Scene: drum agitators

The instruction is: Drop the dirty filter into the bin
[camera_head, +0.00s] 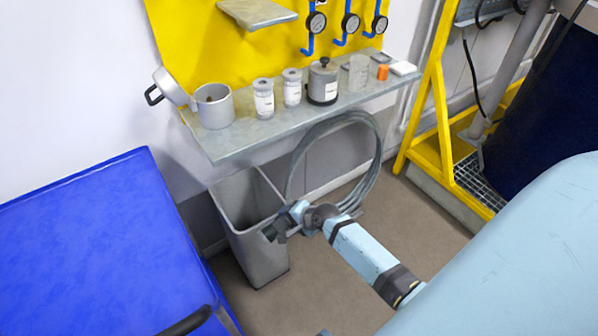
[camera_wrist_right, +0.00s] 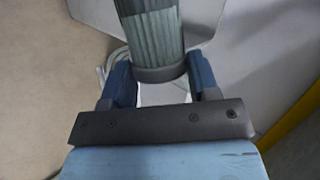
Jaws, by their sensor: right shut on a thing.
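The dirty filter (camera_wrist_right: 152,38) is a pleated grey-green cylinder with a dark end cap. My right gripper (camera_wrist_right: 160,78) is shut on it near that cap, with a blue finger on each side. In the head view, the filter (camera_head: 270,231) shows small and dark at the tip of my right arm. It overlaps the front right part of the tall grey bin (camera_head: 258,262). The bin stands open on the floor below the shelf, and its inside looks empty where visible. I cannot tell whether the filter is above the opening or in front of it. My left gripper is not in view.
A metal shelf (camera_head: 240,142) above the bin carries a pot (camera_head: 213,108), jars and a canister (camera_head: 323,82). A coiled hose (camera_head: 372,165) hangs behind my right arm. A blue surface (camera_head: 90,250) lies left; a yellow frame (camera_head: 440,110) stands right.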

